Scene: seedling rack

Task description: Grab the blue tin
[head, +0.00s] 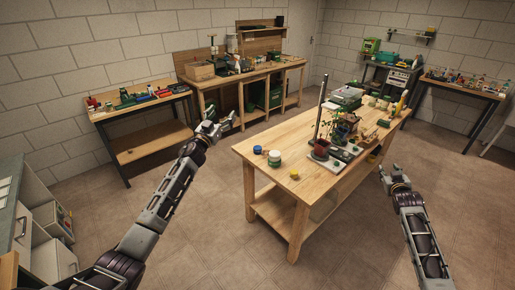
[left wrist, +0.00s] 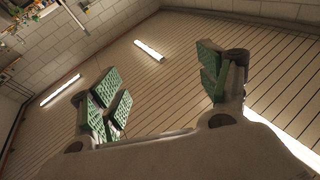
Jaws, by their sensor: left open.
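A small blue tin (head: 257,149) stands near the left edge of the wooden table. My left gripper (head: 221,118) is in the air left of the table, apart from the tin. In the left wrist view its green-padded fingers (left wrist: 162,88) are wide apart and empty, facing ceiling and walls; the tin is not in that view. My right gripper (head: 390,171) is right of the table; its jaws are too small to read.
The wooden table (head: 263,191) also holds potted plants (head: 322,148), trays and a dark upright post on its right half. A workbench (head: 243,77) and a side table (head: 150,137) stand along the back wall. Open floor lies between.

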